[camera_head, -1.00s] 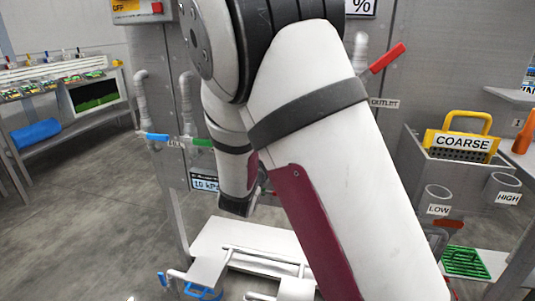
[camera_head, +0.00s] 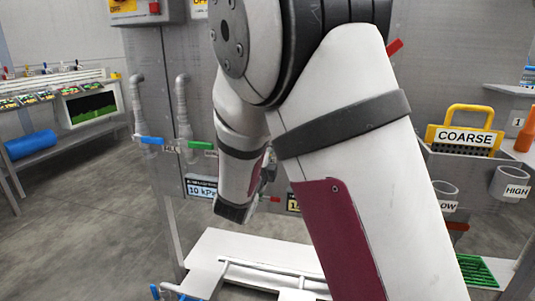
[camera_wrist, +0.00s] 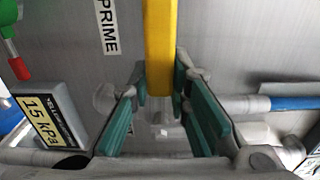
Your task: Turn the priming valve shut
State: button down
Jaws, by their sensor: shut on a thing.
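The priming valve's yellow handle (camera_wrist: 160,45) stands upright in the wrist view, running from the top edge down between my fingers. The PRIME label (camera_wrist: 106,27) is on the grey panel to its left. My gripper (camera_wrist: 162,85) has its teal finger pads on either side of the handle and is shut on it. A clear or pale fitting shows below the handle's lower end. In the head view my gripper (camera_head: 267,172) is small and mostly hidden by my own arm, and I cannot see the yellow handle there.
A 15 kPa gauge (camera_wrist: 43,120) is close left of my fingers, with a red and green valve (camera_wrist: 15,55) above it. A blue-handled pipe (camera_wrist: 285,103) is at right. In the head view, a white bench (camera_head: 235,250) stands below and the COARSE basket (camera_head: 465,115) at right.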

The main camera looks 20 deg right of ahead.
jog(key=c, duration=1.5)
grip_release()
jog(key=shift+f, duration=0.1)
jog(key=shift+s+a, duration=0.1)
jog(key=shift+s, duration=0.05)
jog(key=v, duration=1.1)
jog(key=shift+s+a, duration=0.2)
jog(key=shift+s, duration=0.1)
